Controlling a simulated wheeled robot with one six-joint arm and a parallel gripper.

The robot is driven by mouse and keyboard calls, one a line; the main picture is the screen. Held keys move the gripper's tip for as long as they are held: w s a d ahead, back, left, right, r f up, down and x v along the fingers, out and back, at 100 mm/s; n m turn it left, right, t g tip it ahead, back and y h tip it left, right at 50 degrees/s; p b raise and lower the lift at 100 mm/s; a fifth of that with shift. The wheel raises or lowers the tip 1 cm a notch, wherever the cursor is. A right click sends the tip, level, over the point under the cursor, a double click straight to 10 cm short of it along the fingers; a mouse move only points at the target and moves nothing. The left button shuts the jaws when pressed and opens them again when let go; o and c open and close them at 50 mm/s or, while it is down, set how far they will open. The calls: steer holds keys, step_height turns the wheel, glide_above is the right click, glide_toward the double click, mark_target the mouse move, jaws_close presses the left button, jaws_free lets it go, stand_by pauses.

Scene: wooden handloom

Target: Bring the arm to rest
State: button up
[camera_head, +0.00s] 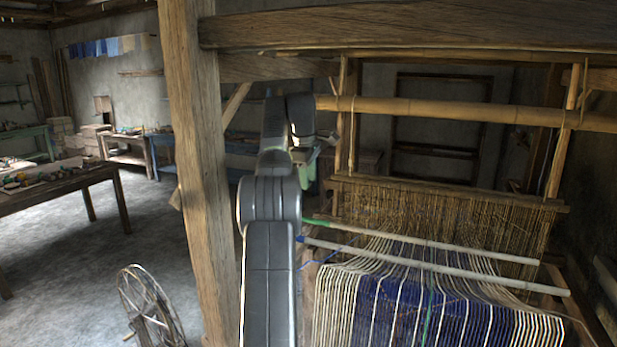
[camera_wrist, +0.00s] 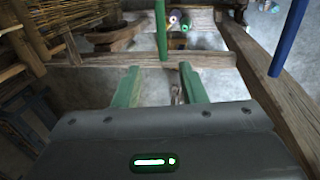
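My gripper (camera_wrist: 158,80) shows its two green fingers apart in the wrist view, with nothing held between them. In the head view my gripper (camera_head: 308,172) is partly hidden behind my grey arm. The arm stands raised beside the left side of the loom, right of the thick wooden post (camera_head: 195,150). The gripper is above and left of two pale rods across the warp, one with a green end (camera_head: 318,222) and one with a blue end (camera_head: 308,240). The green end (camera_wrist: 161,30) and blue end (camera_wrist: 288,38) also show in the wrist view, apart from the fingers.
The loom's striped blue-and-white warp (camera_head: 400,300) fills the lower right. A bamboo beam (camera_head: 470,110) and a top timber (camera_head: 420,25) cross above. Wooden frame bars (camera_wrist: 130,60) lie below the gripper. A spinning wheel (camera_head: 145,300) stands at lower left; the floor beyond is open.

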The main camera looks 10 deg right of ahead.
mark_target(312, 219)
steer(key=shift+f, duration=0.15)
steer(key=f, duration=0.4)
steer(key=w+d+f, duration=0.1)
steer(key=f, duration=0.4)
steer(key=w+f, duration=0.1)
steer(key=f, duration=0.3)
steer(key=shift+w+d+f, duration=0.1)
steer(key=shift+d+f, duration=0.1)
steer(key=shift+d, duration=0.05)
steer(key=shift+s+a+r, duration=0.15)
steer(key=shift+s, duration=0.1)
steer(key=shift+w, duration=0.15)
